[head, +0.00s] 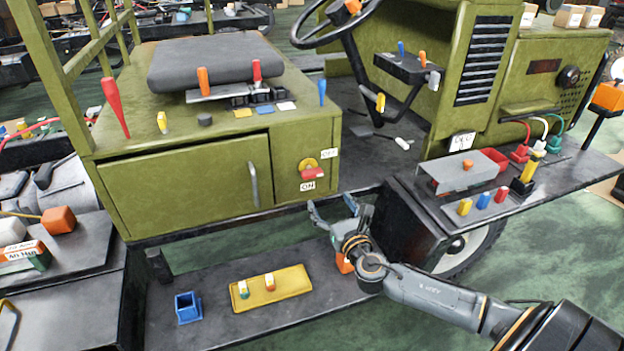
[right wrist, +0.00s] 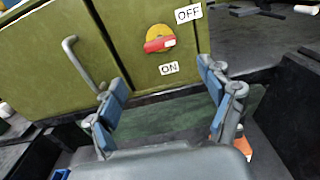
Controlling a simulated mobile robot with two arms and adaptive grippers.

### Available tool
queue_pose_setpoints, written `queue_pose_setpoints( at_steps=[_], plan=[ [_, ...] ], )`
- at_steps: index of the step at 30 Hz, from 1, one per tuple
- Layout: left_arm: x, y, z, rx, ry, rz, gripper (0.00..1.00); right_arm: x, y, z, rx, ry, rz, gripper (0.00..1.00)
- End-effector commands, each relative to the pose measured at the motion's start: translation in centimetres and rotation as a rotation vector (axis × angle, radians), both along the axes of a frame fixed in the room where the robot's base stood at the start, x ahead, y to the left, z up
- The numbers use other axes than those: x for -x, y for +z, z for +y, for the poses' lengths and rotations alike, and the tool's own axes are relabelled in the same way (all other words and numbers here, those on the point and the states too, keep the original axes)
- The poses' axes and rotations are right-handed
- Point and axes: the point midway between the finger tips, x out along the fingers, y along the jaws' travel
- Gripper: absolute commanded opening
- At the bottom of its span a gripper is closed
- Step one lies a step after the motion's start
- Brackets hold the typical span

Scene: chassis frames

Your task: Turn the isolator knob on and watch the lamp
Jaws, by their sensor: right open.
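The isolator knob (head: 313,174) is a red handle on a yellow disc, on the olive front panel of the chassis. Its bar lies roughly level, with a pale mark at its right end. The OFF label (head: 330,153) is to its upper right and the ON label (head: 308,186) below it. The knob also shows in the right wrist view (right wrist: 160,43). My right gripper (head: 332,203) is open and empty, below and in front of the knob and apart from it. I cannot tell which thing is the lamp. My left gripper is not in view.
A vertical door handle (head: 252,184) stands left of the knob. On the low step are a yellow tray (head: 290,291) with small parts and a blue holder (head: 188,307). The right-hand shelf carries a grey bracket (head: 455,175) and coloured parts. The panel around the knob is clear.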

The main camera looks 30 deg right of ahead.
Motion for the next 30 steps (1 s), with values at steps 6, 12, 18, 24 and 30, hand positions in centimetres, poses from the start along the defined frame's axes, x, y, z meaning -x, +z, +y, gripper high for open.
queue_pose_setpoints(
  at_steps=[6,12,18,24,30],
  plan=[
    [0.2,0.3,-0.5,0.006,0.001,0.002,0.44,-3.1,0.4,-0.7,0.003,-0.001,-0.004,0.81],
    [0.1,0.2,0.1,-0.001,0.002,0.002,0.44,-7.4,0.3,-1.8,0.0,-0.002,-0.004,0.81],
    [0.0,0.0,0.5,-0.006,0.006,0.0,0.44,-10.9,0.1,-2.6,-0.001,-0.001,-0.002,0.81],
    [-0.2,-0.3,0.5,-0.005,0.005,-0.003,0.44,-12.7,0.0,-3.0,0.0,0.0,0.0,0.81],
    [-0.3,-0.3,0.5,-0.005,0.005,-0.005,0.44,-13.1,0.1,-3.1,-0.001,0.0,0.0,0.81]
  ],
)
